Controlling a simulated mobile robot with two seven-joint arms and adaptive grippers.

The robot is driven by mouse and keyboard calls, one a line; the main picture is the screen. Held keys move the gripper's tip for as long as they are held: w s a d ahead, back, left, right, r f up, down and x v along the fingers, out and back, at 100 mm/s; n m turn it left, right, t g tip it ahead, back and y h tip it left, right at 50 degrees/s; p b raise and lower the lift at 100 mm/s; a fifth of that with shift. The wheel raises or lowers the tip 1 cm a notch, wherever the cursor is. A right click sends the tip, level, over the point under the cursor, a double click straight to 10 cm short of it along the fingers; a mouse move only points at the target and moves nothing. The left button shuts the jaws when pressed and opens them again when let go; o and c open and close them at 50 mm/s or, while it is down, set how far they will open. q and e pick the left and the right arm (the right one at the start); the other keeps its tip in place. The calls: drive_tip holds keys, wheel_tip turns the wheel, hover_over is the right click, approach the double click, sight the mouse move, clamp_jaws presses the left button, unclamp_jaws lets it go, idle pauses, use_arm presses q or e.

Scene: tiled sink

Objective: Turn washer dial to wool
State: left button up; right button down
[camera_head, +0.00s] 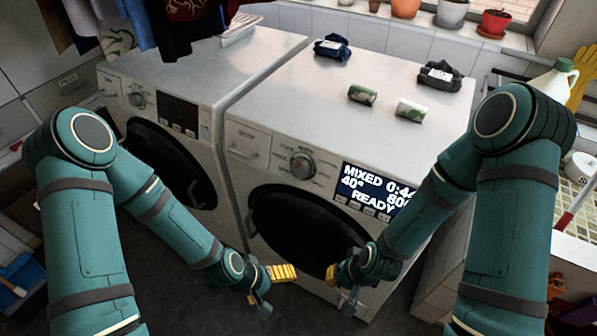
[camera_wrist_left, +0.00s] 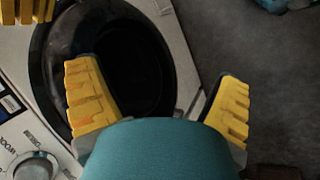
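The dial (camera_head: 302,165) is a round silver knob on the front panel of the right-hand washer (camera_head: 330,120). Its display (camera_head: 375,190) reads MIXED, 40° and READY; the right end is covered by my right arm. The dial also shows at the lower left of the left wrist view (camera_wrist_left: 35,167). My left gripper (camera_head: 279,290) is below the dial, in front of the dark round door (camera_head: 300,225). Its yellow fingers stand apart and empty in the left wrist view (camera_wrist_left: 155,85). My right gripper (camera_head: 338,287) is lower right of the dial, its fingers apart. Neither touches the dial.
A second washer (camera_head: 165,105) with its own knob stands to the left. A tiled sink (camera_head: 575,195) is at the right. Dark floor is open in front.

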use_arm(q)
drive_tip(key=d+f+n+h+b, duration=0.1)
drive_tip(key=d+n+h+b, duration=0.1)
drive_tip(key=d+n+h, duration=0.3)
drive_tip(key=n+t+b, duration=0.6)
drive_tip(key=n+t, duration=0.7)
drive_tip(key=n, duration=0.4)
approach(298, 169)
drive_tip(key=b+x, duration=0.1)
drive_tip(key=x, duration=0.9)
drive_tip(key=shift+w+d, duration=0.15)
drive_tip(key=shift+w, duration=0.05)
drive_tip(key=c, duration=1.2)
